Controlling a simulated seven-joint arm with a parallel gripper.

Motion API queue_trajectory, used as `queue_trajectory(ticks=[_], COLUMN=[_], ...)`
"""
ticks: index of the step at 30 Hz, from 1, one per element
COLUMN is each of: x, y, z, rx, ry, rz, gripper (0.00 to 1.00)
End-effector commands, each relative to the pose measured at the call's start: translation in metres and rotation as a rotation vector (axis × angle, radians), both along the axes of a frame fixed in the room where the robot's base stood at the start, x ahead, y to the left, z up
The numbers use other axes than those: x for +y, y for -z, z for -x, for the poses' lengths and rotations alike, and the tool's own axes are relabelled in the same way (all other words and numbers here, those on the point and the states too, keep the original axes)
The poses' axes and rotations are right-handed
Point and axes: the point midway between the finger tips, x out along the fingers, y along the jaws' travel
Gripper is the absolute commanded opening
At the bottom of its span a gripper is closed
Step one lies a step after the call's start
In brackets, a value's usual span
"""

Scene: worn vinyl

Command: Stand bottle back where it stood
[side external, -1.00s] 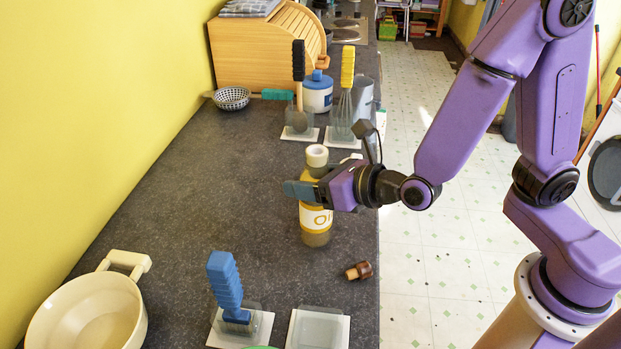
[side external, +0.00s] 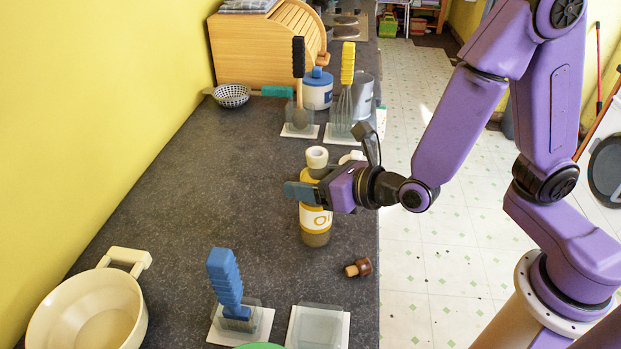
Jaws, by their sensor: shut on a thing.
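The bottle (side external: 315,220) is an upright yellow-brown bottle with a pale label and a whitish ring-shaped top, near the right edge of the dark counter. My gripper (side external: 306,192) reaches in from the right and is shut around its upper body, below the neck. The fingers hide part of the bottle. I cannot tell whether its base touches the counter. A brown stopper (side external: 358,268) lies on the counter in front of the bottle and to the right.
A cream pan (side external: 90,312) stands at front left. A blue-handled tool (side external: 227,285) and an empty clear holder (side external: 318,327) are at the front. A black-handled tool (side external: 298,75) and a yellow-handled whisk (side external: 346,100) stand behind. The counter's (side external: 200,190) left middle is clear.

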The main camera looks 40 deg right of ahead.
Motion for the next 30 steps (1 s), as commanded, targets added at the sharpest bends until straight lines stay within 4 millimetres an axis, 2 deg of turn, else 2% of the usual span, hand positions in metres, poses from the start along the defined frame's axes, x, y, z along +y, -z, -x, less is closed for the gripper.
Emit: queue_trajectory(ticks=[11,12,15,30], x=[0.0002,0.0001,0.0001,0.0000], y=[0.0016,0.0017,0.0017,0.0019], z=[-0.0001,-0.0001,-0.0001,0.0000], rx=[-0.001,-0.001,-0.001,0.000], ry=[0.000,0.000,0.000,0.000], rz=[-0.002,-0.002,-0.002,0.000], gripper=[0.00,0.68,0.95,0.95])
